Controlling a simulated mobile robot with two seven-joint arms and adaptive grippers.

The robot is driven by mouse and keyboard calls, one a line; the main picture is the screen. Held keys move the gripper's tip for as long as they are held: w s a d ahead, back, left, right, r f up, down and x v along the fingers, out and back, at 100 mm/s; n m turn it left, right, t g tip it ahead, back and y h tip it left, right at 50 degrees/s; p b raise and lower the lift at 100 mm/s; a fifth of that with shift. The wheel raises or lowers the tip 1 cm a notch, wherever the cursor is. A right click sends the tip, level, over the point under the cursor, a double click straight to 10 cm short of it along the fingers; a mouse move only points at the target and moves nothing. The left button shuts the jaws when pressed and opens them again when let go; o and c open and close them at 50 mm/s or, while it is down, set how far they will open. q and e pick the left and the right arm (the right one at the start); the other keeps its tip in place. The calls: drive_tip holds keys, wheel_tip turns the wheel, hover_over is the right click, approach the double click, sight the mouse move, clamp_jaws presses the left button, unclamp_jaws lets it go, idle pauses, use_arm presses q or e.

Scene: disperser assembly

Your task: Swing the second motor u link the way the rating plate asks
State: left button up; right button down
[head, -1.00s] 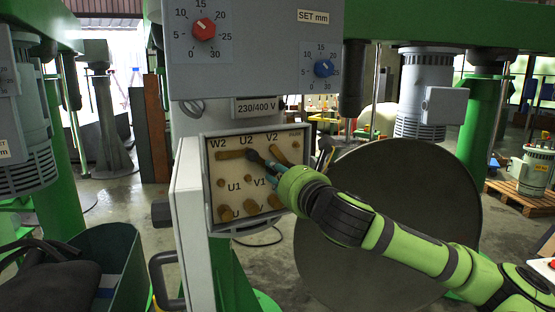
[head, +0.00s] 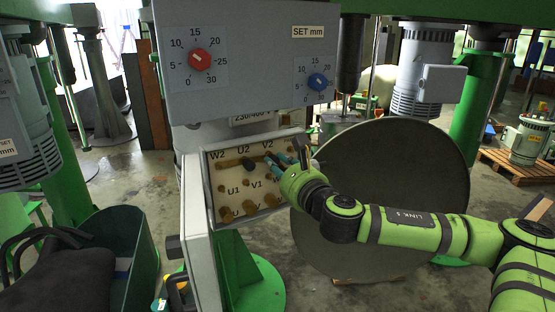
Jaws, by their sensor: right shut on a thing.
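The open terminal box (head: 213,200) has a pale board with brass studs marked W2, U2, V2 above U1, V1. A brass link (head: 230,162) lies nearly level from W2 toward U2. A dark knob (head: 248,164) sits at the U2 end. More brass (head: 264,157) shows between the knob and V2, partly behind my gripper. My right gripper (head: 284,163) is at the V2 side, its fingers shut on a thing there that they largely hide. The rating plate (head: 254,116) above reads 230/400 V, its lower part covered by the box edge.
A grey control panel (head: 245,75) with a red dial (head: 199,59) and a blue dial (head: 318,82) overhangs the box. The box's open door (head: 196,235) stands at its left. A large grey disc (head: 385,200) is behind my right arm. A green bin (head: 140,255) stands lower left.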

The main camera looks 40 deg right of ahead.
drive_tip(key=shift+d+r, duration=0.15)
drive_tip(key=shift+r, duration=0.25)
drive_tip(key=c, duration=1.2)
unclamp_jaws()
drive_tip(key=shift+o, duration=0.6)
drive_tip(key=shift+f, duration=0.15)
drive_tip(key=shift+d, duration=0.1)
drive_tip(key=shift+f, duration=0.1)
drive_tip(key=s, duration=0.7)
drive_tip(key=shift+s+a, duration=0.25)
drive_tip(key=shift+a, duration=0.2)
